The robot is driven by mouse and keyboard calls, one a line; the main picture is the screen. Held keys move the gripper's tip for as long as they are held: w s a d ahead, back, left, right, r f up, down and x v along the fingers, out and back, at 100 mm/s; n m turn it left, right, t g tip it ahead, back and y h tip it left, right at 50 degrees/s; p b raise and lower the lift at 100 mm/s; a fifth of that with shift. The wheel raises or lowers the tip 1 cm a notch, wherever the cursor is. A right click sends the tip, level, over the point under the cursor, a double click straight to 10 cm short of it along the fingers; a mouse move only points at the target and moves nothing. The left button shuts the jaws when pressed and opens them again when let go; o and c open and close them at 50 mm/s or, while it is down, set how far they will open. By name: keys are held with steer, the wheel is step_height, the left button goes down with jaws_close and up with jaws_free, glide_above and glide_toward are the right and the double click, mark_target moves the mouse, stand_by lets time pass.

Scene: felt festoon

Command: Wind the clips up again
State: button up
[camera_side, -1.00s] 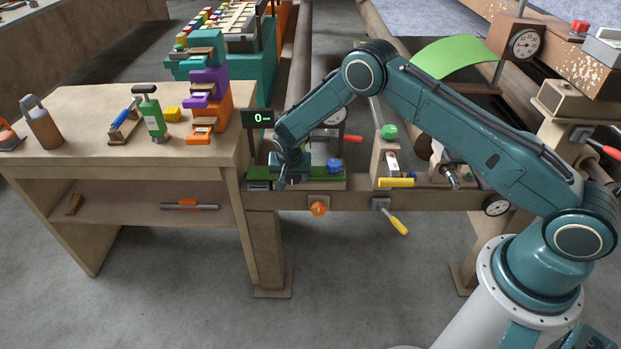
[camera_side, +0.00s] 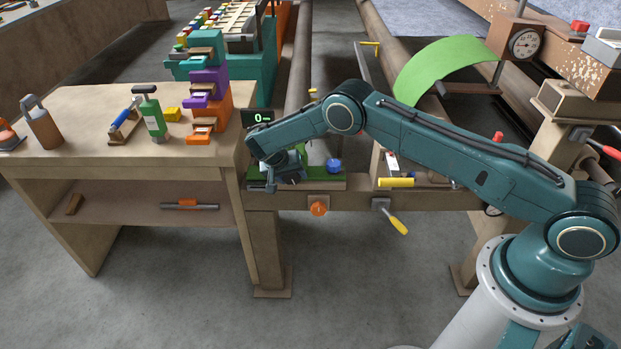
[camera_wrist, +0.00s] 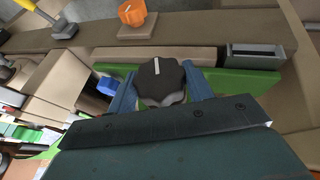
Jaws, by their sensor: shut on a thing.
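My gripper (camera_wrist: 160,84) is shut on a black scalloped knob (camera_wrist: 158,72) with a white mark line on top. One blue-grey finger is on each side of it in the wrist view. In the side view my gripper (camera_side: 270,182) is low over the green plate (camera_side: 310,172) at the left end of the bench rail and hides the knob. A small dark display (camera_side: 258,117) behind it shows a green 0 and a dash. I cannot make out which parts are the clips.
A blue knob (camera_side: 333,166) stands right of my gripper. An orange knob (camera_side: 318,208) and a yellow-handled lever (camera_side: 393,218) sit on the rail's front. The wooden table (camera_side: 90,103) with tools is close on the left. The floor in front is clear.

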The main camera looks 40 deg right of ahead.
steer(key=shift+w+d+g, duration=0.15)
steer(key=shift+w+g, duration=0.05)
steer(key=shift+g, duration=0.1)
steer(key=shift+s+r+h, duration=0.1)
steer(key=shift+h, duration=0.2)
steer(key=o, duration=1)
steer(key=shift+a, duration=0.2)
steer(key=shift+v, duration=5.95)
